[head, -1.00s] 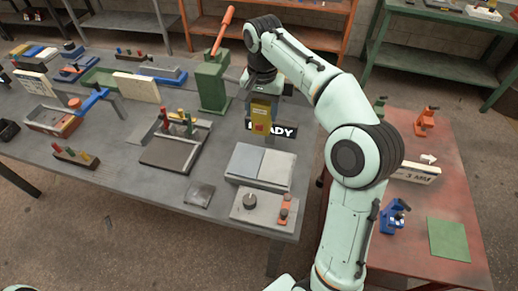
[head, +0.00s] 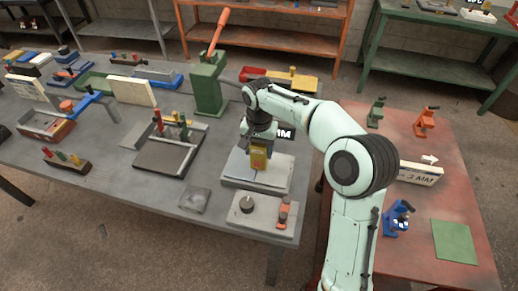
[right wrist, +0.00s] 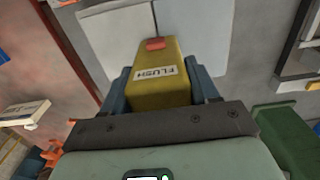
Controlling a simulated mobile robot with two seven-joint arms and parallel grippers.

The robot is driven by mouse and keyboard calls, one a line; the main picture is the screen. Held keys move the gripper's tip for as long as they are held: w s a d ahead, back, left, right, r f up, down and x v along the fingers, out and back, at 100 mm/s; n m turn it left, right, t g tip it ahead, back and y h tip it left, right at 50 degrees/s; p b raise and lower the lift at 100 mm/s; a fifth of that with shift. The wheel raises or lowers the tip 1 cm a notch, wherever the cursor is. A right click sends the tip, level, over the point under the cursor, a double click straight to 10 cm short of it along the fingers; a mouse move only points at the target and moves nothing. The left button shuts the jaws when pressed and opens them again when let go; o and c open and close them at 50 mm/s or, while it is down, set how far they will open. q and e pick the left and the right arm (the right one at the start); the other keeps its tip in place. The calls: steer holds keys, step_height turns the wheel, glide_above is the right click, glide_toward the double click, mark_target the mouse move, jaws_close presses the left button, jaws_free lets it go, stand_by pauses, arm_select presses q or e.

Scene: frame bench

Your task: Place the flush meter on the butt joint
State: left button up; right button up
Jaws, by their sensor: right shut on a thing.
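The flush meter (head: 259,158) is a yellow block with a "FLUSH" label and a red patch. My right gripper (head: 259,142) is shut on it above the butt joint. The joint is two grey plates (head: 243,171) side by side with a thin seam. In the right wrist view the flush meter (right wrist: 162,78) sits between the blue fingers (right wrist: 163,88), its far end over the seam between the plates (right wrist: 116,42). I cannot tell whether it touches them. My left gripper is out of view.
A panel with a black knob (head: 246,204) lies in front of the plates. A green press (head: 208,85) with an orange lever is behind left. A red table (head: 413,215) is at the right.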

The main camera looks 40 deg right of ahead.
steer(key=shift+r, duration=0.1)
steer(key=shift+w, duration=0.1)
steer(key=o, duration=1.1)
steer(key=shift+f, duration=0.2)
step_height(320, 180, up, 12)
steer(key=shift+r+p, duration=0.25)
steer(key=shift+p, duration=0.9)
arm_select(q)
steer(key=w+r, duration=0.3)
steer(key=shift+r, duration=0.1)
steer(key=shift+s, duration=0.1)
arm_select(e)
steer(key=shift+f, duration=0.1)
